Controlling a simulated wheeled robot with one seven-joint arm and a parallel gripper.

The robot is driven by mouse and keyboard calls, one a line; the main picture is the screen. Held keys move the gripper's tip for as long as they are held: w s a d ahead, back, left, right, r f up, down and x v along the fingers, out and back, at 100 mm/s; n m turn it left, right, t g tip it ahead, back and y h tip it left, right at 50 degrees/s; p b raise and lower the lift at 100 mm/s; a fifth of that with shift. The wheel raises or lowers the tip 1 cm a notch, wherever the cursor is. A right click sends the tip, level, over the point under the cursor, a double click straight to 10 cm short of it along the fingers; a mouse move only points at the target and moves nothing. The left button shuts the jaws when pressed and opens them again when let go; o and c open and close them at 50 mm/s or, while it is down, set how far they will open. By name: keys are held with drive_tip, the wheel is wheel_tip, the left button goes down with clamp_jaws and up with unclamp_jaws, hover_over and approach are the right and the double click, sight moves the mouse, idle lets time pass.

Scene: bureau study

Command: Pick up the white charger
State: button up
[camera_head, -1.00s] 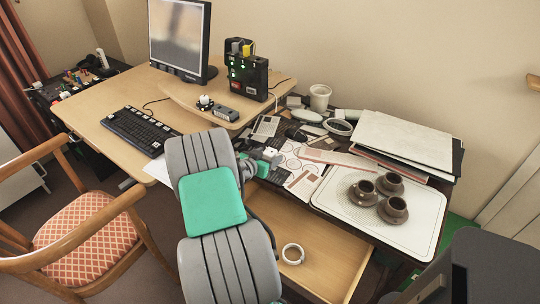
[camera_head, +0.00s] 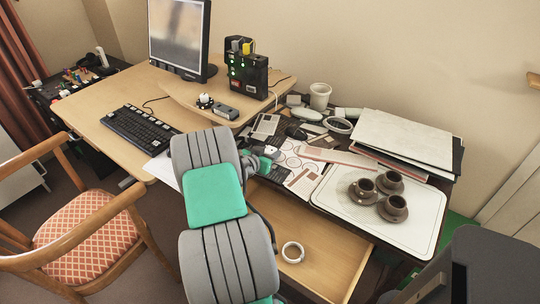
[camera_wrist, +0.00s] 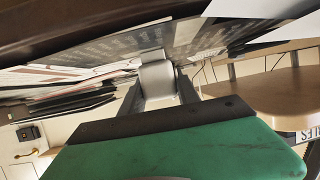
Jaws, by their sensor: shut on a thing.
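The white charger (camera_wrist: 158,80) is a small pale block between the two dark fingers of my gripper (camera_wrist: 160,92) in the wrist view. The fingers are shut on it, one on each side. In the head view the charger (camera_head: 271,151) shows as a small white spot at the end of my arm, above the cluttered dark desk top. My gripper (camera_head: 264,155) is mostly hidden there behind my grey and green arm. I cannot tell whether the charger is clear of the papers.
Papers (camera_head: 303,180) and floppy disks lie around my gripper. A white tray (camera_head: 425,240) with several brown cups is to the right. A keyboard (camera_head: 140,130) and monitor (camera_head: 180,38) stand left.

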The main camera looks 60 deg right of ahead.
clamp_jaws()
